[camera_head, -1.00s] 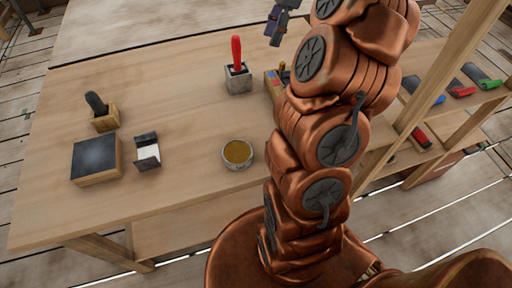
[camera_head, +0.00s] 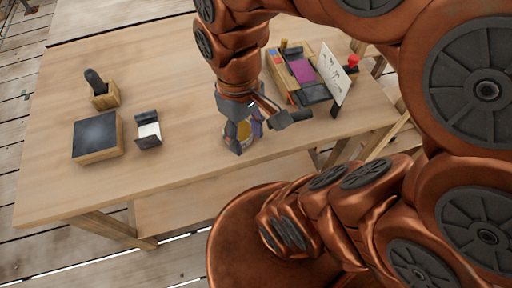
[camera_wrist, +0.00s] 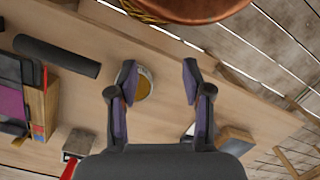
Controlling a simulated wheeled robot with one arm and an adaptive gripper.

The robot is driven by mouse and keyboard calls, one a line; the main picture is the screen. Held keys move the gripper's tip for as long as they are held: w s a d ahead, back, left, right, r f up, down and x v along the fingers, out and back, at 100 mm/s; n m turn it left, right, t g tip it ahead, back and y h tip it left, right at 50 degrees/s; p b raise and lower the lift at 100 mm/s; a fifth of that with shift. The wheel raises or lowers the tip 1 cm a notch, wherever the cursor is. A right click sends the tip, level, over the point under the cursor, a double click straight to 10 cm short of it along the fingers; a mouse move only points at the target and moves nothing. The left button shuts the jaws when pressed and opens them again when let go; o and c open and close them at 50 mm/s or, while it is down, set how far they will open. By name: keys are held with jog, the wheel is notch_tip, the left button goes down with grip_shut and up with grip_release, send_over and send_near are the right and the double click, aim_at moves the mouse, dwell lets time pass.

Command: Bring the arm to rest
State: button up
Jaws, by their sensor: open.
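My gripper (camera_head: 246,135) is over the near middle of the wooden workbench (camera_head: 190,60), pointing down. In the wrist view its two purple-padded fingers (camera_wrist: 160,88) are spread wide, with nothing between the pads. A round tin with a yellow-brown content (camera_wrist: 143,84) shows just behind the left finger in the wrist view; in the head view it is mostly hidden by the gripper. I cannot tell how far above the bench the fingers are. My copper arm bends over the bench from the right.
A dark-topped block (camera_head: 97,136), a small black-and-white holder (camera_head: 148,130) and a wooden holder with a dark handle (camera_head: 102,90) stand at the left. A wooden box with a purple pad (camera_head: 301,72) and an upright drawn card (camera_head: 334,78) stand at the right.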

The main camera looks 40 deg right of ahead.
jog(key=s+f+m, duration=0.1)
jog(key=s+f, duration=0.1)
jog(key=s, duration=0.1)
jog(key=shift+s+m, duration=0.15)
jog(key=shift+m, duration=0.25)
jog(key=shift+r, duration=0.15)
notch_tip(320, 180, up, 3)
jog(key=p, duration=0.3)
jog(key=shift+c, duration=0.8)
jog(key=shift+a, duration=0.1)
